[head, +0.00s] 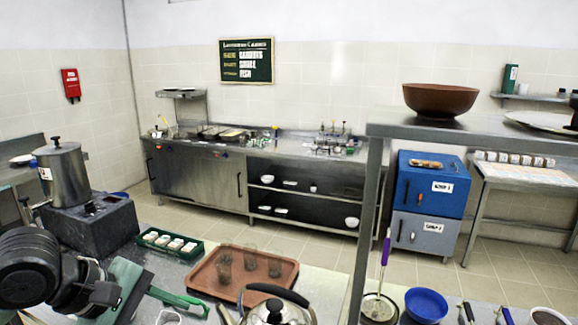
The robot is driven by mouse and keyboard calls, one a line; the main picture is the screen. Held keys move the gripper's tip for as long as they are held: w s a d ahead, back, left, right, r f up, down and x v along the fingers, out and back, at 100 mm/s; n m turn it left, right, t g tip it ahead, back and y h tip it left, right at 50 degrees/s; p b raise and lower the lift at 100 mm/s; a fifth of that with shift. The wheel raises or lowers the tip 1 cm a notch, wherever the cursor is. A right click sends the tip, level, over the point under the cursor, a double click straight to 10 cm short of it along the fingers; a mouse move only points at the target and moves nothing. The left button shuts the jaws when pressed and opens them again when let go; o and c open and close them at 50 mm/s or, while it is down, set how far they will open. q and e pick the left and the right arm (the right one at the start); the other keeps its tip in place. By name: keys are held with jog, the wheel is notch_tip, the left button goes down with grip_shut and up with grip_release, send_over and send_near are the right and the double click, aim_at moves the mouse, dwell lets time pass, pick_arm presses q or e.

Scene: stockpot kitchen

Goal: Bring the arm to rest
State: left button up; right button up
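My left arm comes in from the lower left, dark grey and black, with a green-and-grey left gripper (178,299) at its end. One green finger points right, above the counter's front part and to the left of the kettle (274,312). The other finger is not clearly visible, so I cannot tell whether the gripper is open or shut. I see nothing clearly held in it. My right arm and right gripper are out of view.
A brown tray (207,276) with several glasses lies beyond the gripper. A green box (157,245) of white items and a steel pot (62,175) on a dark block stand farther left. A metal post (367,225) carries a shelf at right.

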pick_arm(q)
jog(key=s+d+f+m, duration=0.2)
jog(key=f+m, duration=0.1)
jog(key=f, duration=0.4)
jog(key=s+d+f+m+y, duration=0.1)
jog(key=s+d+f+m, duration=0.1)
jog(key=f+m, duration=0.3)
jog(key=s+d+f+m, duration=0.2)
jog(key=f, duration=0.6)
jog(key=s+a+f+m+g+y, duration=0.1)
jog(key=s+a+f+m+y, duration=0.2)
jog(key=s, duration=0.4)
jog(key=s+a+f+m+g+y, duration=0.1)
jog(key=s+a+f, duration=0.2)
jog(key=s+f, duration=0.3)
notch_tip(320, 180, down, 27)
jog(key=b, duration=0.3)
jog(key=s+a+f+g+b, duration=0.2)
jog(key=s+f, duration=1.6)
jog(key=f, duration=0.3)
jog(key=shift+s+a+m+y+b, duration=0.15)
jog(key=shift+a+m+y+b, duration=0.15)
jog(key=shift+a+b, duration=0.1)
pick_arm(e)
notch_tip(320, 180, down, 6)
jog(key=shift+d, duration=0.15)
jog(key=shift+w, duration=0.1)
